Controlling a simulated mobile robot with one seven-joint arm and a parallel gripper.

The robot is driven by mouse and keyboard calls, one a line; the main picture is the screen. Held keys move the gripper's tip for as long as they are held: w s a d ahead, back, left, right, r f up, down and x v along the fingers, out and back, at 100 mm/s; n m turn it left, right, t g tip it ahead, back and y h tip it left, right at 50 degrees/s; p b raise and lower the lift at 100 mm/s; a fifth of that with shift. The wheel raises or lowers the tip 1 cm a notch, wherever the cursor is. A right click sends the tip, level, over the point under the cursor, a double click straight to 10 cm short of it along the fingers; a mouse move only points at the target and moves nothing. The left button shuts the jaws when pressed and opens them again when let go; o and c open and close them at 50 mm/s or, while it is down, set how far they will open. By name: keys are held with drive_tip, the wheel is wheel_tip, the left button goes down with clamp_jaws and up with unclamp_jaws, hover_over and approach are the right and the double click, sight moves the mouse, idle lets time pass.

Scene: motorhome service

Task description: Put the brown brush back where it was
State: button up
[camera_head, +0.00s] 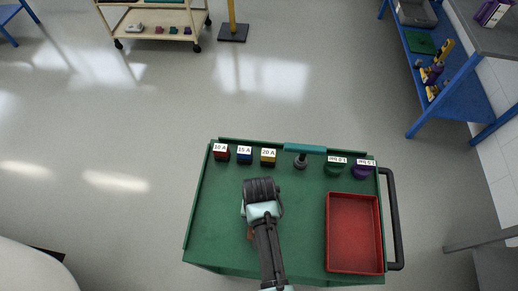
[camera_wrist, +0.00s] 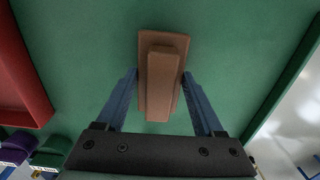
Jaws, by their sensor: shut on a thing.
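The brown brush (camera_wrist: 163,80) is between the two blue fingers of my gripper (camera_wrist: 160,84) in the wrist view. The gripper is shut on it. The brush has a wide flat body with a narrower raised block along its middle. Only a small brown part of it (camera_head: 250,233) shows beside my arm in the head view; my arm hides the rest. It is over the green top of the cart (camera_head: 222,215). I cannot tell whether it touches the surface.
A red tray (camera_head: 354,197) is at the cart's right. Along the back edge are red (camera_head: 221,155), blue (camera_head: 244,157) and yellow (camera_head: 268,159) labelled blocks, a teal-handled tool (camera_head: 304,149), and green (camera_head: 334,169) and purple (camera_head: 362,173) labelled pieces. The cart's left front is bare.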

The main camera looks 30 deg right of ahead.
drive_tip(key=o, duration=1.2)
wheel_tip(320, 180, up, 12)
drive_tip(key=shift+r, duration=0.15)
drive_tip(key=w+a+r+n+t+h, duration=0.15)
drive_tip(key=w+r+t, duration=0.45)
drive_tip(key=w+r, duration=0.6)
drive_tip(key=w+r+n+t+h, duration=0.15)
drive_tip(key=w+r+t, duration=0.55)
drive_tip(key=r, duration=0.9)
drive_tip(key=s+a+r+n+t+y, duration=0.1)
drive_tip(key=a+r+t, duration=0.25)
drive_tip(key=r, duration=0.85)
drive_tip(key=s+a+r+n+t+y, duration=0.1)
drive_tip(key=s+a+r+t, duration=0.3)
drive_tip(key=r, duration=0.8)
drive_tip(key=s+r+t, duration=0.2)
drive_tip(key=r, duration=0.2)
drive_tip(key=s+a+r+n+t, duration=0.1)
drive_tip(key=s+r+t, duration=0.1)
drive_tip(key=r, duration=0.3)
drive_tip(key=s+a+r+t+y, duration=0.1)
drive_tip(key=s+r+t, duration=0.2)
drive_tip(key=s+r, duration=0.1)
drive_tip(key=shift+s+r+n, duration=0.25)
drive_tip(key=shift+r+n, duration=0.15)
drive_tip(key=shift+r, duration=0.05)
